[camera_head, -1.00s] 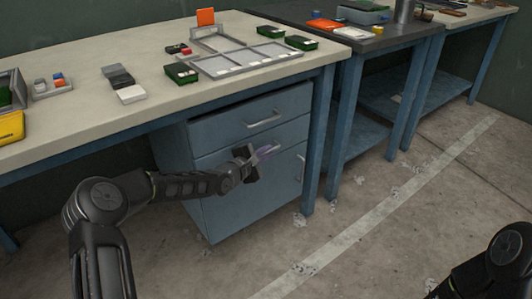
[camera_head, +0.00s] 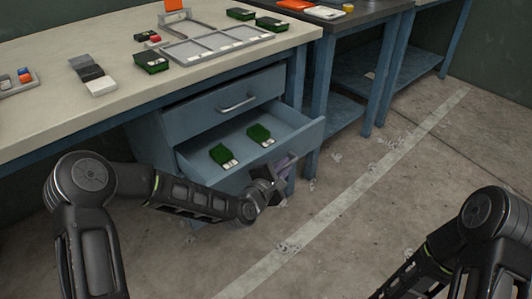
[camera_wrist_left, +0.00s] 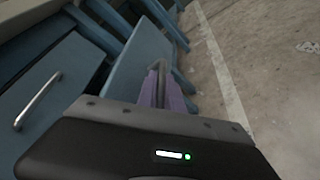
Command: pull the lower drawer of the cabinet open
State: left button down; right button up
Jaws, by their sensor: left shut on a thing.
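The blue cabinet (camera_head: 150,138) stands under the workbench. Its lower drawer (camera_head: 308,132) is pulled out, and its inside shows from above with two green boxes in it, one at the left (camera_head: 222,155) and one at the right (camera_head: 260,134). My left gripper (camera_head: 282,168) is at the front of this drawer, shut on its handle, which the fingers mostly hide. In the left wrist view, the purplish fingers (camera_wrist_left: 160,90) reach to the blue drawer front (camera_wrist_left: 138,58). The upper drawer (camera_head: 215,112) is shut, with its bar handle (camera_head: 238,104) free.
The workbench top (camera_head: 60,120) above holds a grey divided tray (camera_head: 215,42) and small boxes. A second bench (camera_head: 375,30) stands to the right. The floor (camera_head: 350,240) in front is open. My right arm (camera_head: 470,235) is at the lower right.

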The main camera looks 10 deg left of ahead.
pick_arm(q)
jog(key=s+d, duration=0.6)
jog(key=d, duration=0.1)
jog(key=shift+s+d+b, duration=0.2)
jog(key=shift+d+b, duration=0.1)
jog(key=c, duration=1.8)
grip_release()
jog(key=shift+o, duration=0.2)
jog(key=p+v, duration=0.1)
jog(key=v, duration=0.6)
jog(key=shift+s+p, duration=0.35)
jog(key=shift+a, duration=0.15)
